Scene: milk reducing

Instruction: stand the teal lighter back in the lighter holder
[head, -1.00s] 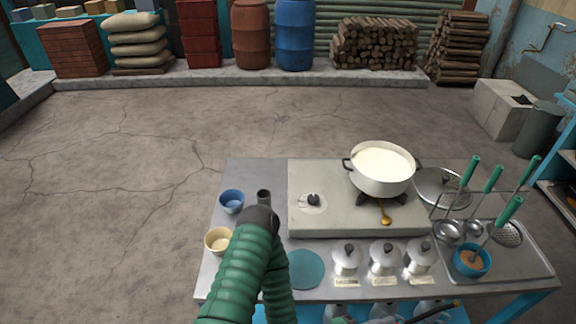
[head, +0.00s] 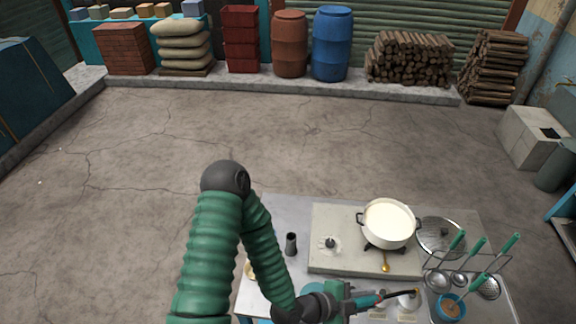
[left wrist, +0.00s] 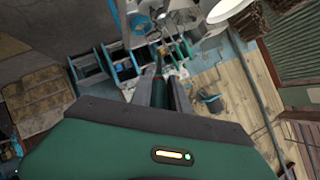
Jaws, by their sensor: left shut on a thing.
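My left gripper (head: 349,302) is over the front part of the metal table and is shut on the teal lighter (head: 366,301). The lighter lies nearly level, its dark wand pointing right past the lidded pots. In the left wrist view the two fingers (left wrist: 165,92) are close together, with a narrow bit of teal between them. The lighter holder looks to be the small dark upright cup (head: 291,244), left of the stove slab; it stands apart from the gripper. My right gripper does not show.
A glass lid (head: 440,236) and a rack of ladles (head: 486,262) stand at right. My arm hides the left bowls.

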